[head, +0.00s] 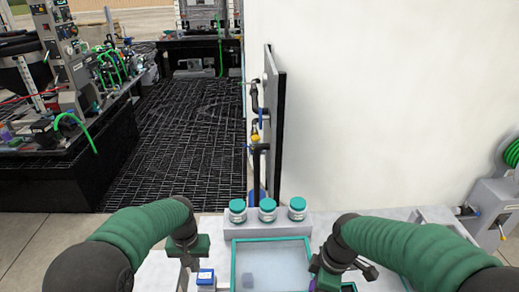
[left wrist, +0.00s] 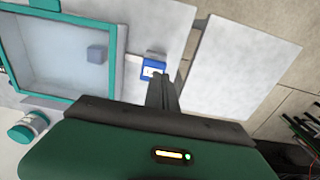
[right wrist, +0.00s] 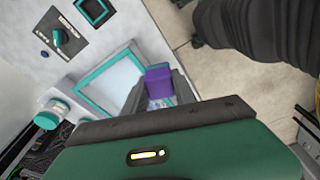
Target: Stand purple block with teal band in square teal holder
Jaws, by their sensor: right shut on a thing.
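A purple block (right wrist: 158,80) is held between the fingers of my right gripper (right wrist: 160,92) in the right wrist view. A bit of its purple also shows in the head view (head: 312,286). A dark square holder with a teal rim (right wrist: 95,24) is at the top of the right wrist view, apart from the block. Part of a teal rim also shows in the head view (head: 349,287), right of my right gripper (head: 326,277). My left gripper (left wrist: 160,78) looks shut and empty, close to a blue block.
A teal-rimmed tote (head: 271,240) with a small grey-blue block (head: 248,280) lies between the grippers. The blue block (head: 206,277) is left of it. Several teal-lidded jars (head: 267,210) stand behind it. A grey panel with a teal knob (right wrist: 60,38) is near the holder.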

